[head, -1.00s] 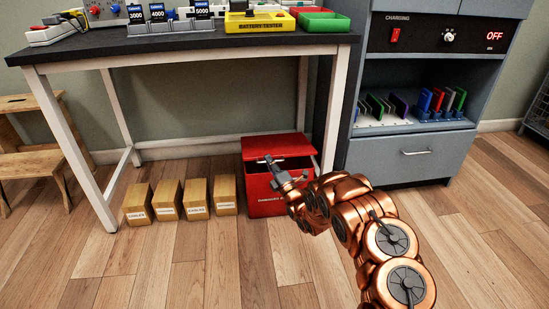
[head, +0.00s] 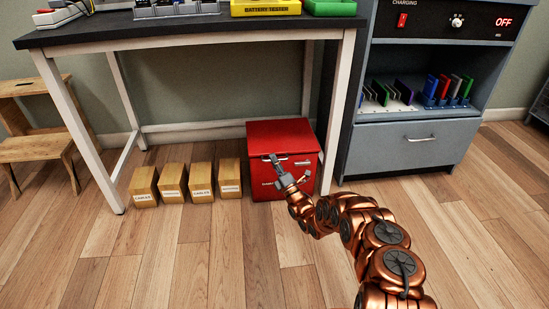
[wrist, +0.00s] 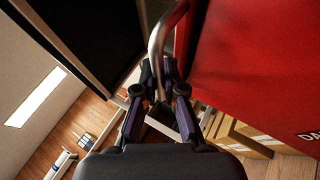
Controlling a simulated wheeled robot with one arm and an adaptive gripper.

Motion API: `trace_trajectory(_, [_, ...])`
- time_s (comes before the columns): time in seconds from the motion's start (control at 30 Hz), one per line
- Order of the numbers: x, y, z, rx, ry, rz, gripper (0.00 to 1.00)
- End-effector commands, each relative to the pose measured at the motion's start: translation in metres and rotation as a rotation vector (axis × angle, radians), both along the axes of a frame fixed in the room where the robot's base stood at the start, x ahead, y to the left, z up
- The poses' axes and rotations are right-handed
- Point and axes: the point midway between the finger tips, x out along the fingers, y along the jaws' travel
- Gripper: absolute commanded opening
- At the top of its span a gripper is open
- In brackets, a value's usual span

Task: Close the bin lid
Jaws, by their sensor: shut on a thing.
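The red bin (head: 262,190) stands on the floor under the right end of the table. Its red lid (head: 283,132) lies down over the top, and no dark opening shows; I cannot tell whether it is fully flush. My gripper (head: 273,160) is at the upper front of the bin, left of its middle. In the wrist view my gripper (wrist: 160,80) is shut around a curved silver handle (wrist: 157,42). The bin's red front (wrist: 255,75) fills the right of that view. My gripper and arm hide part of the bin's front and its label.
Several labelled wooden boxes (head: 201,182) stand in a row left of the bin. A white table leg (head: 328,125) is close to its right. A grey cabinet (head: 400,150) stands further right. The floor in front (head: 180,260) is clear.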

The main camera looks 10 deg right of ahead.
Motion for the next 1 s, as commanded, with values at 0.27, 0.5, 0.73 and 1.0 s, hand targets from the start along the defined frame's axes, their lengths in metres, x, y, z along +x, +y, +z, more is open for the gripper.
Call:
trace_trajectory(0.27, [0.000, 0.008, -0.010, -0.003, -0.026, 0.014, 0.00])
trace_trajectory(0.5, [0.001, 0.008, -0.013, -0.005, -0.033, 0.013, 0.00])
trace_trajectory(0.73, [0.001, 0.007, -0.015, -0.005, -0.028, 0.013, 0.00])
trace_trajectory(1.0, [0.000, 0.006, -0.016, -0.004, -0.026, 0.010, 0.22])
